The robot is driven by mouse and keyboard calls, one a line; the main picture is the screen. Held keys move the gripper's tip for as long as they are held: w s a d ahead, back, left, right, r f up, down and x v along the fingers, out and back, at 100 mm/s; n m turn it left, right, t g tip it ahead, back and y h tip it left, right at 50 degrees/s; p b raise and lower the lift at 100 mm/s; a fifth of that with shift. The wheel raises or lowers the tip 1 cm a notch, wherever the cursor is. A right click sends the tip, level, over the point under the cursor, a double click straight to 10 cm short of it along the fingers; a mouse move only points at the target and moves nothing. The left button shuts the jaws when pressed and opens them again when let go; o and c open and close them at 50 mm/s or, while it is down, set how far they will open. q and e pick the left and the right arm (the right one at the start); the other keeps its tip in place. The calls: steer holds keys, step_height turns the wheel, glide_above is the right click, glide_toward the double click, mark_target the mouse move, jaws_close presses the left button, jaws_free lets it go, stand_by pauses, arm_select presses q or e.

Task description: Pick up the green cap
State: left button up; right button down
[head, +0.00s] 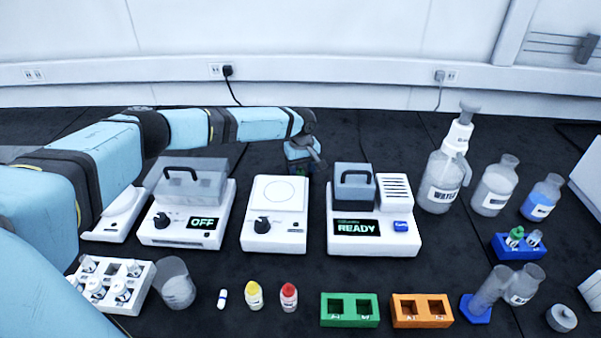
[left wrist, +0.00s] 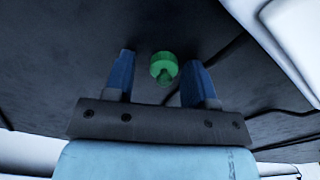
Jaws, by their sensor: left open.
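The green cap (left wrist: 163,65) shows in the left wrist view as a small bright green round piece between the two blue fingers of my left gripper (left wrist: 160,76). Dark gaps show on both sides of it, so the fingers are open and do not touch it. In the head view my left gripper (head: 303,160) points down at the black bench behind the white machines. The cap is mostly hidden there by the gripper. My right gripper is not in view.
Just in front of my left gripper stand a white hotplate (head: 275,228) and a machine reading READY (head: 357,228). A machine reading OFF (head: 203,223) stands left. A blue rack (head: 520,248) holds a green-topped vial. A black cable lies behind.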

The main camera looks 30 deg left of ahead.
arm_select(q)
steer(key=c, duration=0.8)
steer(key=shift+c, duration=0.2)
steer(key=shift+r, duration=0.15)
